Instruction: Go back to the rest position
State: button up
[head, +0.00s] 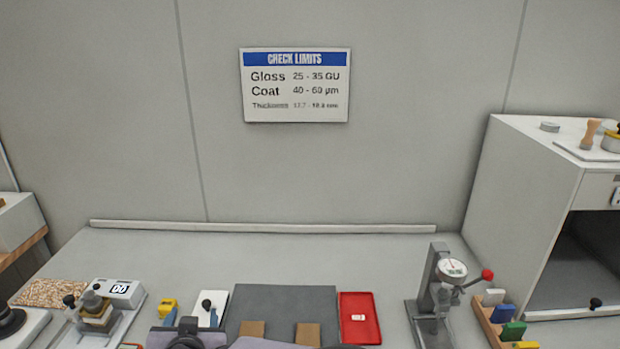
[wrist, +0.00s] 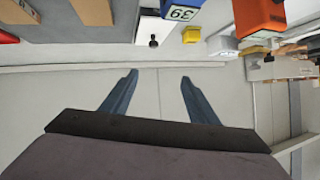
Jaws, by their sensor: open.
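My gripper (wrist: 158,78) shows in the wrist view with its two blue-grey fingers spread apart. Nothing is between the fingers; only bare pale surface shows there.
A dark mat (head: 285,300) with two brown panels lies mid-bench, beside a red tray (head: 360,325). A dial gauge stand (head: 437,295) and a rack of coloured blocks (head: 490,322) stand right. A display meter (head: 119,291) sits left. The bench behind is clear. A cabinet (head: 525,220) stands right.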

jog(key=d+r+n+g+p, duration=0.1)
jog(key=d+r+g+p, duration=0.15)
jog(key=d, duration=0.55)
jog(key=d+r+g+p, duration=0.15)
jog(key=d+p, duration=0.25)
jog(key=d, duration=0.4)
jog(key=s+d+m+g+h+p, duration=0.1)
jog(key=s+d+g+h+p, duration=0.1)
jog(key=s+d, duration=0.7)
jog(key=s+d+m+g+h+p, duration=0.1)
jog(key=s+d+g+p, duration=0.3)
jog(key=s+d, duration=0.5)
jog(key=d+g, duration=0.2)
jog(key=d, duration=0.4)
jog(key=shift+s+h, duration=0.2)
jog(key=shift+h, duration=0.2)
